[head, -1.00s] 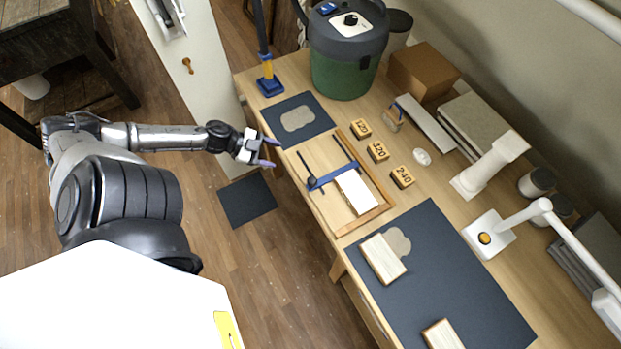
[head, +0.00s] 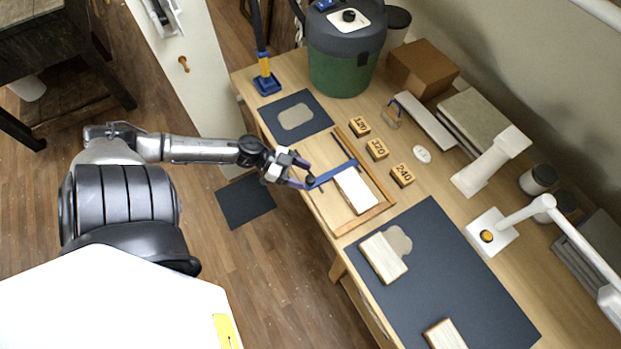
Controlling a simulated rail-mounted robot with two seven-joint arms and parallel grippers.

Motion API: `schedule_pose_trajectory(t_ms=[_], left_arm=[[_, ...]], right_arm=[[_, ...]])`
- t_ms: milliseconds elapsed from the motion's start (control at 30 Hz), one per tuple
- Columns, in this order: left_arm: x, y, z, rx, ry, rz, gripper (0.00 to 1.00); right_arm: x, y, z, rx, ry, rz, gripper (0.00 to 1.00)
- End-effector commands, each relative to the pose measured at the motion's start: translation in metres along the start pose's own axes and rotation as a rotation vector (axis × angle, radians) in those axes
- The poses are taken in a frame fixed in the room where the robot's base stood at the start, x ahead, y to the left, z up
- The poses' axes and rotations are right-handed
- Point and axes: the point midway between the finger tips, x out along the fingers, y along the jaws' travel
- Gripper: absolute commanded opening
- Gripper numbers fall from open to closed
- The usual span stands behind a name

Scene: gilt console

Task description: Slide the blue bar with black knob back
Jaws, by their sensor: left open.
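The blue bar (head: 336,173) lies across a wooden frame (head: 378,209) on the workbench, beside the edge of a white block (head: 356,190). Its black knob (head: 311,181) is at the bar's left end. My left gripper (head: 306,175) is open at that left end, with its purple-grey fingers around or just beside the knob. I cannot tell whether they touch it. The gripper hides part of the frame's left side and the thin dark rod there. My right gripper is not in view.
Wooden blocks marked with numbers (head: 377,149) stand right of the frame. A dark mat (head: 305,118) lies behind it, and a larger dark mat (head: 450,275) with wooden blocks lies in front. A green vacuum (head: 340,70) stands at the back.

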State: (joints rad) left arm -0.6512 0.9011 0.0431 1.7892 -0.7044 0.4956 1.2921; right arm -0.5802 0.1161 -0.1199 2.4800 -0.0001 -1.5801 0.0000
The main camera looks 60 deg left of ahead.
Motion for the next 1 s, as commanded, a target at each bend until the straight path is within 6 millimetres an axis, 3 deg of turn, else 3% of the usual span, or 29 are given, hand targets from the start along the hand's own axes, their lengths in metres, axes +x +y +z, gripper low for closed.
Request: schedule_pose_trajectory(t_ms=[300,733,1000], left_arm=[[0.029,0.000,0.000,0.001,0.001,0.000,0.58],[0.033,0.000,0.000,0.000,-0.001,0.000,0.58],[0.033,0.000,0.000,0.000,0.000,0.000,0.34]], right_arm=[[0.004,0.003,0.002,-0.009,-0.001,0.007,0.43],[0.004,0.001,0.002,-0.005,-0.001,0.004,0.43],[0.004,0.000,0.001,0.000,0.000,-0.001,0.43]])
